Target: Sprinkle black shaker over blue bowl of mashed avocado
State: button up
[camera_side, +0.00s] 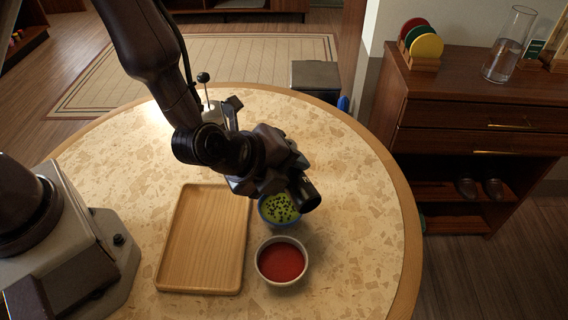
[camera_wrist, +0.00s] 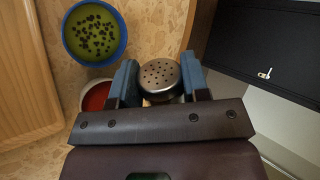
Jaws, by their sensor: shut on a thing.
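My gripper (camera_side: 287,184) is shut on the black shaker (camera_side: 307,197), which is held tilted above the table by the blue bowl (camera_side: 266,219). In the wrist view the shaker's metal, perforated top (camera_wrist: 160,74) shows between the two blue fingers. The blue bowl holds green mashed avocado (camera_side: 279,208) with many black specks on it. In the side view my gripper and the shaker hide part of the bowl's far rim. In the wrist view the bowl (camera_wrist: 121,44) and its specked avocado (camera_wrist: 88,47) lie to the upper left of the shaker.
A white bowl of red sauce (camera_side: 282,261) stands just in front of the blue bowl. A wooden tray (camera_side: 203,245) lies to the left. The round table (camera_side: 365,230) is clear on the right.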

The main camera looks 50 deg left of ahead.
aim_at(306, 192)
jog(key=shift+f, duration=1.55)
jog(key=shift+s+d+r+m+t+y, duration=0.15)
jog(key=shift+d+r+m+t+y, duration=0.5)
jog(key=shift+y, duration=0.35)
jog(key=shift+s+d+r+m+t+y, duration=0.1)
jog(key=shift+d+r+m+t+y, duration=0.15)
jog(key=shift+r+m+y, duration=0.65)
jog(key=d+m+t+y, duration=0.1)
jog(key=d+r+m+t+y, duration=0.1)
jog(key=y, duration=0.1)
jog(key=s+d+m+t+y, duration=0.1)
jog(key=d+y, duration=0.1)
jog(key=shift+r+m, duration=0.25)
jog(key=shift+r, duration=0.05)
jog(key=shift+s+d+r+m+t+y, duration=0.2)
jog(key=shift+d+r+m+t+y, duration=0.25)
jog(key=shift+d+m+t+y, duration=0.45)
jog(key=shift+a, duration=0.25)
